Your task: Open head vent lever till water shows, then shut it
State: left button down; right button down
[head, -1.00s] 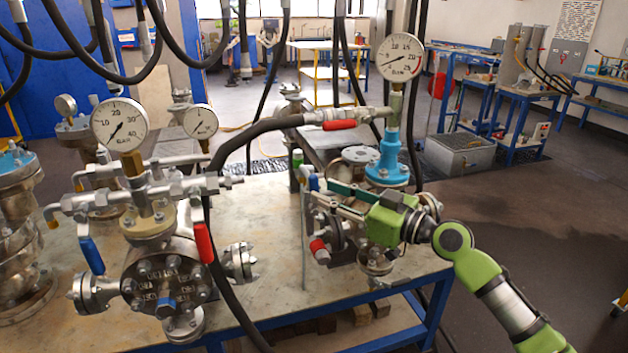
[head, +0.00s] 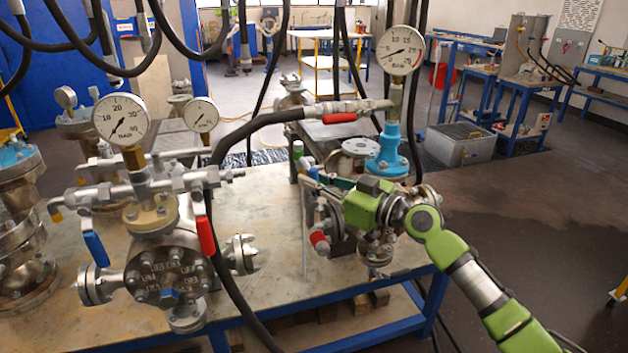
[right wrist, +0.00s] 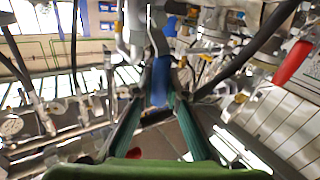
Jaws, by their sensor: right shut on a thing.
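In the head view my right gripper (head: 308,176) reaches in from the right across the vessel with the blue neck (head: 389,150). Its fingertips are at the small fittings on that vessel's left side. In the right wrist view the blue lever (right wrist: 160,78) stands between my right fingertips, which are shut on it. The lever hangs from a grey metal valve fitting above it. In the head view the gripper largely hides the lever. A thin pale vertical tube (head: 304,235) runs down below the fingertips. I cannot see any water at it. My left gripper is not in view.
A pressure gauge (head: 401,50) tops the blue neck. A black hose with a red-handled valve (head: 337,117) joins it. A red handle (head: 319,238) sits below my gripper. Another vessel (head: 167,270) with blue and red levers stands left on the bench (head: 270,290).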

jog(key=s+a+f+n+h+p, duration=0.2)
jog(key=a+f+n+h+p, duration=0.4)
jog(key=n+h+p, duration=0.4)
jog(key=shift+f+n+g+p, duration=0.35)
jog(key=shift+f+p, duration=0.3)
jog(key=shift+p, duration=0.75)
jog(key=shift+f, duration=0.1)
jog(key=c, duration=2)
grip_release()
jog(key=shift+a, duration=0.1)
jog(key=v, duration=1.2)
jog(key=shift+s, duration=0.1)
